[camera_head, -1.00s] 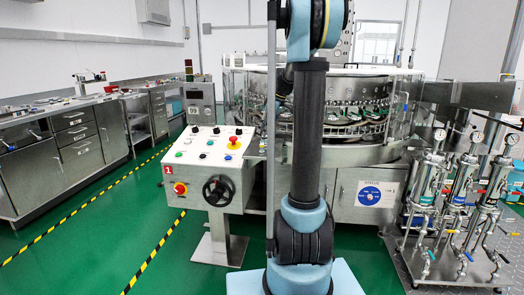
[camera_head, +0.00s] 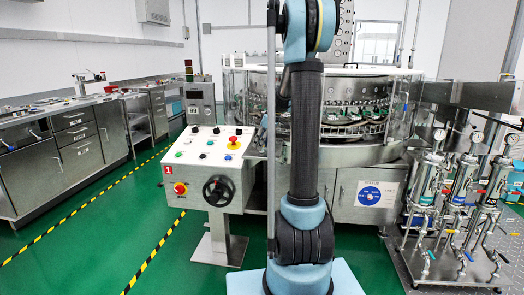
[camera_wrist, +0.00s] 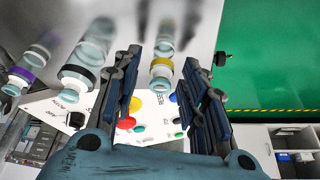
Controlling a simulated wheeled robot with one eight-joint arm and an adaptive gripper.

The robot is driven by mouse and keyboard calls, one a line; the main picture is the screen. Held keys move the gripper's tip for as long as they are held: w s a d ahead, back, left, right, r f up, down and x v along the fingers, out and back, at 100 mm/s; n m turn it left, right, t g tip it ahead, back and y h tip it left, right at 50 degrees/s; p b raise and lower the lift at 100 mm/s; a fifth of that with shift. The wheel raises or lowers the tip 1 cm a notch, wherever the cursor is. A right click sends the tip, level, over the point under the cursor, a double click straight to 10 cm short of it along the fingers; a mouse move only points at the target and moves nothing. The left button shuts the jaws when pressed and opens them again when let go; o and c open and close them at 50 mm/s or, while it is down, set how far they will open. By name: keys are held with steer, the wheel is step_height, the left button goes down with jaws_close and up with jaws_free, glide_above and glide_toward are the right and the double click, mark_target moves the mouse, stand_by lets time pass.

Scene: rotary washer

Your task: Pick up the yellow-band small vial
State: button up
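The yellow-band small vial (camera_wrist: 162,67) shows in the wrist view, a clear vial with a yellow ring around it. It lies between the two fingers of my gripper (camera_wrist: 162,80) in the picture. My gripper is open, with a visible gap between each finger and the vial; I cannot tell the depth between them. A black-band vial (camera_wrist: 78,73) and a purple-band vial (camera_wrist: 21,76) are to the left in the wrist view. Neither my gripper nor the vials can be made out in the head view.
The control console (camera_head: 207,150) with buttons and a handwheel stands left of my arm. The round washer (camera_head: 355,105) is behind my arm. Filter housings (camera_head: 462,185) stand at right, steel cabinets (camera_head: 60,150) at left. Green floor (camera_head: 100,225) is open at left.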

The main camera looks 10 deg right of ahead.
steer(key=c, duration=0.7)
